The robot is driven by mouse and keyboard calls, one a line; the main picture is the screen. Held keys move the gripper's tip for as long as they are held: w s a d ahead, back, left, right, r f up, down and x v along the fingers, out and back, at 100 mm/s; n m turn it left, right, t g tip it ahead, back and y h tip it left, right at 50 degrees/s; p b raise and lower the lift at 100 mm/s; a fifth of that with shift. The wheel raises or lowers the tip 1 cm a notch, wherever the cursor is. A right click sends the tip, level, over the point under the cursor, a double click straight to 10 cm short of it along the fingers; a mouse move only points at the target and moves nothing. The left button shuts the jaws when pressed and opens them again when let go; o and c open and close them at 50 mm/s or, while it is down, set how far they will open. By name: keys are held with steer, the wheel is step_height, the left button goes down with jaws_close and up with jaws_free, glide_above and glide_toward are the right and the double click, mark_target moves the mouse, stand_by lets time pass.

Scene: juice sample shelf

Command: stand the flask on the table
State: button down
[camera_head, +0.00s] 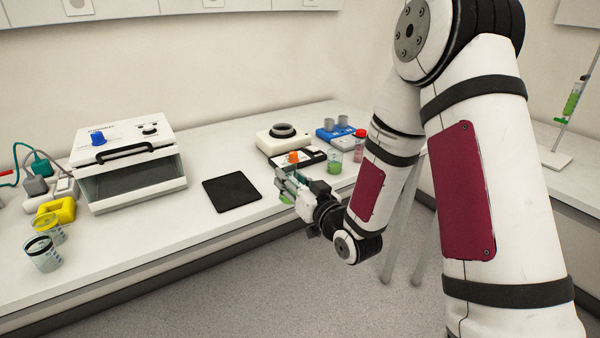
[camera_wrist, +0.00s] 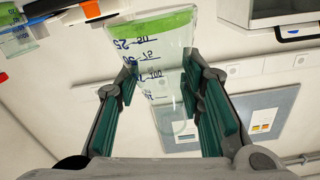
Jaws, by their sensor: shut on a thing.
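My gripper (camera_head: 290,183) is shut on a clear flask (camera_wrist: 155,47) with green liquid and printed volume marks. The wrist view is upside down: the flask stands between the two teal-padded fingers, with the liquid at its far, lower end. In the head view only a small green part of the flask (camera_head: 287,199) shows beneath the fingers; the rest is hidden by my gripper. It is at the front edge of the white table (camera_head: 160,225), right of the black mat (camera_head: 232,192). I cannot tell whether its base touches the table.
A beaker of green liquid (camera_head: 334,161) and a red-capped bottle (camera_head: 360,146) stand behind my gripper, near an orange-topped item (camera_head: 293,157) and a white device (camera_head: 283,139). A white box with a handle (camera_head: 127,160) stands left. The table front between box and mat is clear.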

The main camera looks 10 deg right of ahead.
steer(key=w+d, duration=0.1)
steer(key=w, duration=0.3)
steer(key=w+d+f, duration=0.1)
steer(key=w+d, duration=0.1)
steer(key=w, duration=0.3)
steer(key=w+d, duration=0.2)
steer(key=w, duration=0.2)
steer(key=shift+w+d+f, duration=0.15)
steer(key=shift+w+f, duration=0.1)
steer(key=shift+w, duration=0.15)
steer(key=shift+w+d+f, duration=0.1)
steer(key=shift+w+f, duration=0.1)
steer(key=shift+w, duration=0.05)
steer(key=shift+f, duration=1.55)
steer(key=shift+f, duration=0.15)
steer(key=c, duration=1.1)
jaws_free()
